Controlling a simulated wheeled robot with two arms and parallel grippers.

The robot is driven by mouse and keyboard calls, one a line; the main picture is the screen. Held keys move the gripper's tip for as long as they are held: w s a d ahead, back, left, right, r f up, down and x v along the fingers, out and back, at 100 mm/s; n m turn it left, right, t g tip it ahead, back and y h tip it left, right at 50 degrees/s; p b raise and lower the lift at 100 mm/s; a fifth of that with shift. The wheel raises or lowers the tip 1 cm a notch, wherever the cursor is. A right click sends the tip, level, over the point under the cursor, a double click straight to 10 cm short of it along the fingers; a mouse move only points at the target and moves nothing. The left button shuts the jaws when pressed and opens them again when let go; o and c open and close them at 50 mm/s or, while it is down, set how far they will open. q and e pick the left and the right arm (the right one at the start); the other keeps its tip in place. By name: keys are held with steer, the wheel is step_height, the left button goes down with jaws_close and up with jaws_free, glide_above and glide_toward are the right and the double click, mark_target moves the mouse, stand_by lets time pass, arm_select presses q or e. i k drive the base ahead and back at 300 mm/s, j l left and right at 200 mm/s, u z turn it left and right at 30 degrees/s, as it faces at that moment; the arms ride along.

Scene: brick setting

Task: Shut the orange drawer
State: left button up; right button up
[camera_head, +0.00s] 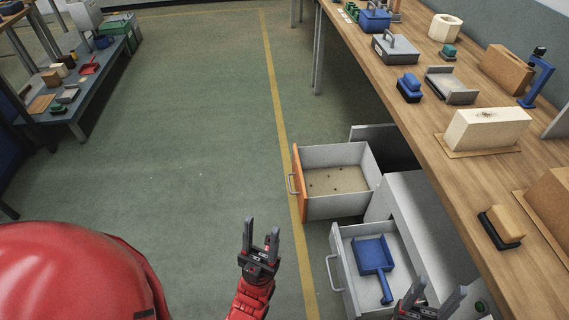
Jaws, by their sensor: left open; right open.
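A grey drawer (343,271) is also pulled out nearer to me, with a blue dustpan (373,255) in it. The wooden workbench (421,131) at right carries blocks, brushes and boxes. Green floor (180,150) left of the drawers is clear. A low shelf (95,80) stands far left.

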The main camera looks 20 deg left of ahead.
mark_target(332, 180)
steer(key=i+j+u, duration=0.1)
steer(key=j+u, duration=0.15)
steer(key=u, duration=0.2)
steer(key=i+j+z, duration=0.3)
steer(key=i, duration=0.15)
steer(key=i+j+z, duration=0.2)
steer(key=i+z, duration=0.15)
